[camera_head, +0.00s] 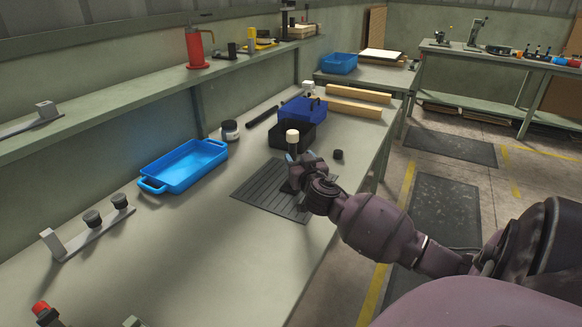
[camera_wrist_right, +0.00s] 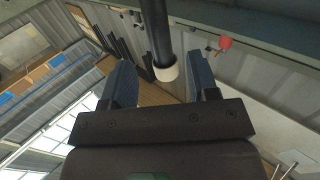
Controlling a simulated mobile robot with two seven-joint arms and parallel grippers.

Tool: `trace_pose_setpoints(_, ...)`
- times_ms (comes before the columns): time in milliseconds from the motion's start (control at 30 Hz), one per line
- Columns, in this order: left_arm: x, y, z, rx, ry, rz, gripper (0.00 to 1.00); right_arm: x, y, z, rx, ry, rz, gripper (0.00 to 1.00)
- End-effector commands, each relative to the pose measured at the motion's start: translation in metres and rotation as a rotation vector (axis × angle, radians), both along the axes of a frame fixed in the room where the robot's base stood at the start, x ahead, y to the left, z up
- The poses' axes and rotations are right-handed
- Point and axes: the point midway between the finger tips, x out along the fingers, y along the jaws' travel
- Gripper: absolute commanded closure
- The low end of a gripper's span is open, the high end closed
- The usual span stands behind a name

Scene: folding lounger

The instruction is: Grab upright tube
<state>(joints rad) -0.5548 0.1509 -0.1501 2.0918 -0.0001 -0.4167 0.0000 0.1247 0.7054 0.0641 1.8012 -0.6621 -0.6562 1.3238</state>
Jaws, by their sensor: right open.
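The upright tube (camera_head: 292,139) is dark with a white top end. It stands on or above the dark ribbed mat (camera_head: 258,190) on the bench; its lower part is hidden behind my right gripper. My right gripper (camera_head: 292,165) is at the tube, below its white end. In the right wrist view the tube (camera_wrist_right: 156,30) lies between the two blue-grey fingers of the open gripper (camera_wrist_right: 162,82), with gaps visible at both sides. I cannot tell whether either finger touches it. My left gripper is not in view.
A black open box (camera_head: 292,135) and a blue box (camera_head: 303,108) stand just behind the tube. A small dark cap (camera_head: 337,155) lies to its right. A blue tray (camera_head: 186,164) and a small jar (camera_head: 230,130) are to the left.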

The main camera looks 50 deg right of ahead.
Motion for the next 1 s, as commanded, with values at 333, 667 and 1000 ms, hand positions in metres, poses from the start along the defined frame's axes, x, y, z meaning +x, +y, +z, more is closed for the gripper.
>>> trace_pose_setpoints(333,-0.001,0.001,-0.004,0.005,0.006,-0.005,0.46,0.027,-0.014,0.000,-0.001,0.000,0.001,0.46)
trace_pose_setpoints(667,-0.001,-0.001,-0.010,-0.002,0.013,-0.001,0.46,0.059,-0.032,0.002,-0.003,0.004,-0.001,0.46)
trace_pose_setpoints(1000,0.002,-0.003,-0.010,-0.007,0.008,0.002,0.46,0.071,-0.038,0.004,0.000,0.000,0.000,0.46)
